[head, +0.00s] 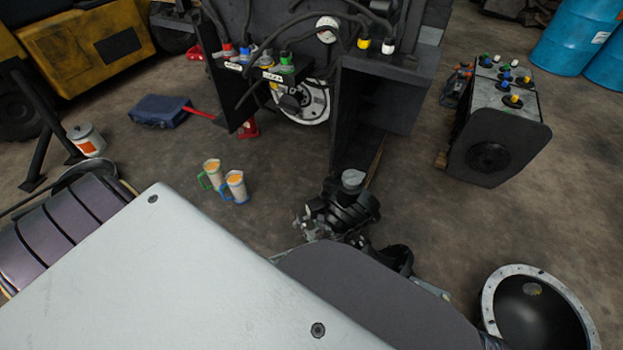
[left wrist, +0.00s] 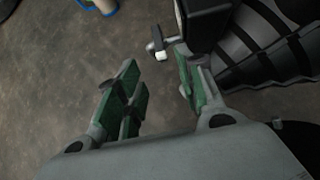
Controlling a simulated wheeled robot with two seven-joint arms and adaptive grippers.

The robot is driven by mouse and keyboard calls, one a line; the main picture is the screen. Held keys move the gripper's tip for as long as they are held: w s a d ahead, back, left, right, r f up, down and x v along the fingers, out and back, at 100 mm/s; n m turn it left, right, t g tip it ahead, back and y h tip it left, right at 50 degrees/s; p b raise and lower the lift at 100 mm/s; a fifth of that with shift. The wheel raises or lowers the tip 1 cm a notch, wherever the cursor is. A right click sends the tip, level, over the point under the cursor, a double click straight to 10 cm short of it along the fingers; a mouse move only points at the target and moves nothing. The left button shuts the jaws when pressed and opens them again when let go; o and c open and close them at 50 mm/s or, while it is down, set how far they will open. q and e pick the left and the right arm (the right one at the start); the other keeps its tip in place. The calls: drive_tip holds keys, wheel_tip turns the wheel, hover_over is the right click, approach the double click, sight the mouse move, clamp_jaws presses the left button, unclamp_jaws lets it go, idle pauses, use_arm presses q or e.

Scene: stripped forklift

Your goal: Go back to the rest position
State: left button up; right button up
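My left gripper (left wrist: 158,72) shows clearly in the left wrist view. Its two green-padded fingers stand apart with bare floor between them, and nothing is held. A black ribbed part (left wrist: 270,45) lies close to the right of the fingers. In the head view this black part (head: 345,208) is at the lower middle, and the left gripper is hard to make out beside it among dark and grey parts. My right gripper shows in neither view.
The stripped forklift (head: 385,90) stands behind. A battery-like block (head: 497,150) is at right. A round housing (head: 540,310) is at lower right.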

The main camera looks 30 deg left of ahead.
use_arm(q)
drive_tip(key=shift+d+r, duration=0.1)
drive_tip(key=shift+r, duration=0.05)
idle(0.6)
